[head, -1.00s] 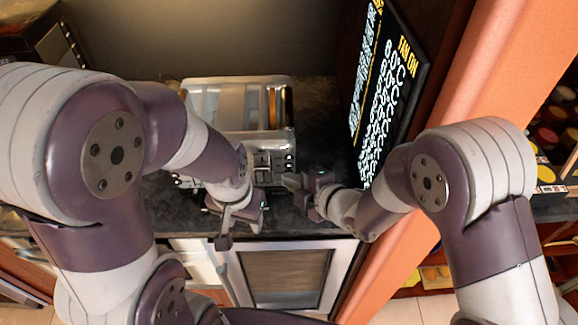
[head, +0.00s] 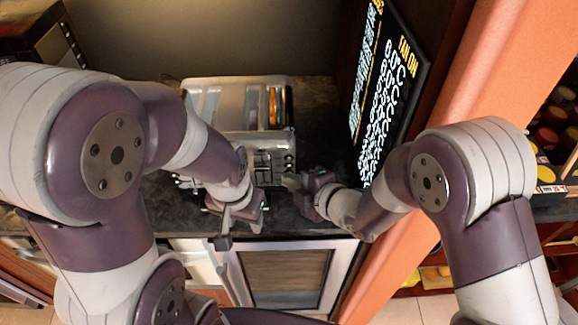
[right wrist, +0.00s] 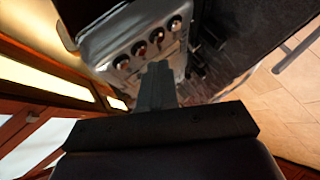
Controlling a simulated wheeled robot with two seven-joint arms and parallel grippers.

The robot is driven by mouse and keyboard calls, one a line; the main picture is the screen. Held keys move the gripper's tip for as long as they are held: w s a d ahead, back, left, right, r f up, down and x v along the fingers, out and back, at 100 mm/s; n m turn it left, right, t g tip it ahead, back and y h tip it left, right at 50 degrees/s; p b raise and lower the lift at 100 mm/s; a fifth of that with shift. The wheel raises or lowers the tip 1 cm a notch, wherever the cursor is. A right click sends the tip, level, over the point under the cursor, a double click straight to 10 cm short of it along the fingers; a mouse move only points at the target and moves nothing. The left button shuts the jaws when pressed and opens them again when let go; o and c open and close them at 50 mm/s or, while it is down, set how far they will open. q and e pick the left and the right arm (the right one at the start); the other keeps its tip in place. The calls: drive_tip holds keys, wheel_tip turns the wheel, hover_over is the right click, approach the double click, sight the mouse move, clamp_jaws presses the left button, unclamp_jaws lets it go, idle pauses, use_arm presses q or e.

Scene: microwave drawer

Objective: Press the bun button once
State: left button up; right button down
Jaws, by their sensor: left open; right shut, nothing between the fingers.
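A silver toaster (head: 264,120) stands on the dark counter, with its control panel (head: 275,160) facing me. In the right wrist view the panel shows a row of several round dark controls (right wrist: 140,48). I cannot read which one is the bun button. My right gripper (head: 290,182) is shut and empty, just in front of the panel's right side. In the right wrist view its fingertips (right wrist: 157,70) lie close below the controls; I cannot tell whether they touch. My left gripper (head: 243,225) is open and empty at the counter's front edge, below the toaster.
A black sign with white and yellow lettering (head: 385,90) stands right of the toaster, beside an orange post (head: 440,130). A dark box-shaped appliance (head: 40,40) is at the back left. A cabinet door (head: 285,275) is below the counter. Some counter right of the toaster is clear.

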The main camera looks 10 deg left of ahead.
drive_tip(key=shift+w, duration=0.15)
drive_tip(key=shift+w+a, duration=0.1)
drive_tip(key=shift+w, duration=0.15)
drive_tip(key=shift+w+a, duration=0.1)
drive_tip(key=shift+w, duration=0.3)
idle(0.9)
drive_tip(key=shift+s+b, duration=0.1)
drive_tip(key=shift+b, duration=0.2)
drive_tip(key=shift+s+d, duration=0.2)
drive_tip(key=shift+s, duration=0.5)
drive_tip(key=s, duration=0.2)
drive_tip(key=s+d+b, duration=0.1)
drive_tip(key=s, duration=0.1)
drive_tip(key=shift+s+d, duration=0.2)
drive_tip(key=shift+s, duration=0.2)
